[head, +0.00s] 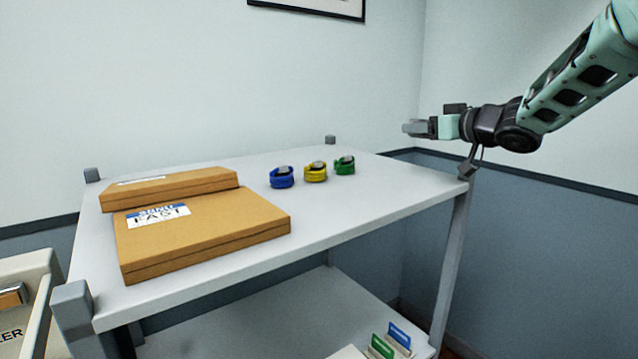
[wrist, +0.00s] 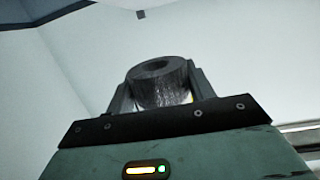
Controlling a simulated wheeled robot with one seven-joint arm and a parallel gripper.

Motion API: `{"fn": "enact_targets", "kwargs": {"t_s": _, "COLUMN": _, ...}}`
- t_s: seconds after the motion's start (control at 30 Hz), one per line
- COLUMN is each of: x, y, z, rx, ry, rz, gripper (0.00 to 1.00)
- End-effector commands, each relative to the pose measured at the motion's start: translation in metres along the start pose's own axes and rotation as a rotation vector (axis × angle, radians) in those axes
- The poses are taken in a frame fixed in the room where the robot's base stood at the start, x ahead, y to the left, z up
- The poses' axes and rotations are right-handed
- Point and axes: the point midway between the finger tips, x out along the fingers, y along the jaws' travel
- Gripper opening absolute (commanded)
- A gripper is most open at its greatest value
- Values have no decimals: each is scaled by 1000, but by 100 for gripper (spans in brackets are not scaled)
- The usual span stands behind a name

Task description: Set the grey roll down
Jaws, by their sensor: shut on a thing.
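The grey roll (wrist: 158,88) sits between the two fingers of my gripper (head: 413,129), with its round end and dark centre hole showing in the wrist view. My gripper is shut on it. In the head view my gripper is raised, in front of the wall and over the right end of the grey table (head: 375,192) as seen in the picture. The roll is clear of the tabletop there. How far above or behind the edge it hangs is hard to tell. In the head view the roll is hard to make out from the fingers.
A blue roll (head: 281,179), a yellow roll (head: 316,174) and a green roll (head: 344,167) stand in a row on the table. Two flat cardboard boxes (head: 205,235) lie at left. The tabletop right of the rolls is bare. Corner posts (head: 330,140) rise above the top.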

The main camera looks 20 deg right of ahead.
Motion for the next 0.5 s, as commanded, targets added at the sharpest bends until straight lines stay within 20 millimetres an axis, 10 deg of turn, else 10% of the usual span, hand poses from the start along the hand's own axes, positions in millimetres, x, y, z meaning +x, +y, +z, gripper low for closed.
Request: {"fn": "enact_targets", "kwargs": {"t_s": 0.5, "x": 9, "y": 0, "z": 60, "rx": 2, "ry": -1, "rz": 0, "gripper": 30}}
